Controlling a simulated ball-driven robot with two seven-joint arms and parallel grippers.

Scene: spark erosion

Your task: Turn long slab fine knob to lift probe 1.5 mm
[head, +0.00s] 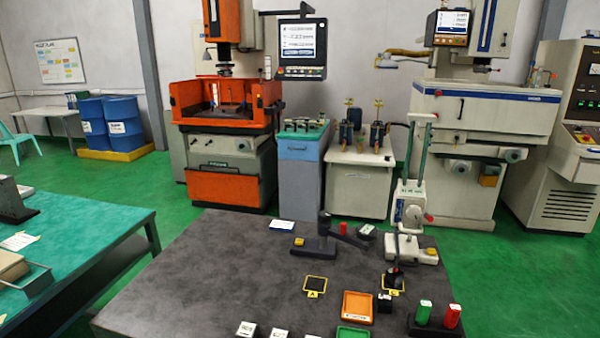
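A tall white column stand (411,190) rises at the back right of the dark table, with a red knob (428,218) on its lower side. In front of it is a white base (418,254) with a dark part (395,272) hanging at its front, above a yellow-framed black pad (397,289). Neither of my grippers shows in this view.
The dark table (200,270) is clear on its left. Near its front are a yellow-framed pad marked A (316,284), an orange tray (357,306), a green tray (352,332), small blocks (246,329), and green (424,312) and red (452,316) cylinders. Machines stand behind.

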